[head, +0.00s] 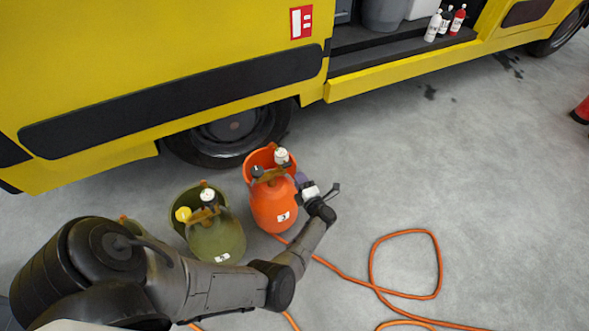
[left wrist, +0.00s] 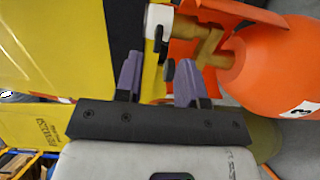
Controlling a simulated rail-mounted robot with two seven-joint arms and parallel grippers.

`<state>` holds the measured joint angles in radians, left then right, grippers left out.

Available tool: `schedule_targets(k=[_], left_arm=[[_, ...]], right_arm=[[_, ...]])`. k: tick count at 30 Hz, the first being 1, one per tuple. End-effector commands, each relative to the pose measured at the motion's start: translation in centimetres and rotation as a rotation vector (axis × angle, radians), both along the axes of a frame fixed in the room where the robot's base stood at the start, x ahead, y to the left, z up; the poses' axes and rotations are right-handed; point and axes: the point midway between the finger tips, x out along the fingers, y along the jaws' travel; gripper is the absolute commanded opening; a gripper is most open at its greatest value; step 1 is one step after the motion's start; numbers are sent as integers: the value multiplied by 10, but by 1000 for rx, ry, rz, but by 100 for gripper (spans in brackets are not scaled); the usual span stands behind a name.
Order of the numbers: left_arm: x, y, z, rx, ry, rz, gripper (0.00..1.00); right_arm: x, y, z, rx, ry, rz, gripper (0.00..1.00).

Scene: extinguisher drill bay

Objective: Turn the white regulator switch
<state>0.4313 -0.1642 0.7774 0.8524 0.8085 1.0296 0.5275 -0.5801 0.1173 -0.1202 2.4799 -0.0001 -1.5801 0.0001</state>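An orange gas cylinder (head: 275,203) stands on the floor beside the yellow vehicle. Its white regulator switch (head: 281,155) is on top, near a dark knob (head: 257,171) and an orange collar. My left gripper (head: 301,181) is at the right side of the cylinder's top, below the white switch in the head view. In the left wrist view, its purple fingers (left wrist: 159,64) are apart and empty, pointing toward the white switch (left wrist: 158,19), which lies beyond the tips. A small dark part (left wrist: 169,70) shows between the fingers. My right gripper is out of view.
A green cylinder (head: 217,240) with white and yellow knobs stands just left of the orange one. The vehicle's wheel (head: 225,132) is close behind. An orange hose (head: 372,270) loops over the floor at right. Open floor lies to the right.

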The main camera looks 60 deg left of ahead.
Motion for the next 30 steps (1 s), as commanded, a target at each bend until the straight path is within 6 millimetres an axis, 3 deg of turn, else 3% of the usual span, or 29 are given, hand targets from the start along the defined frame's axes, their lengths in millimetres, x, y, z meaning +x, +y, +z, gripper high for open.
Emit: schedule_targets(k=[6,12,30], left_arm=[[-5,-39,2,0,-1,-1,36],[-8,-60,1,0,0,0,36],[-9,-69,0,1,-1,0,36]], right_arm=[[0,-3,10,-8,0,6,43],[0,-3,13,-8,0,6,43],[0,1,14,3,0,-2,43]])
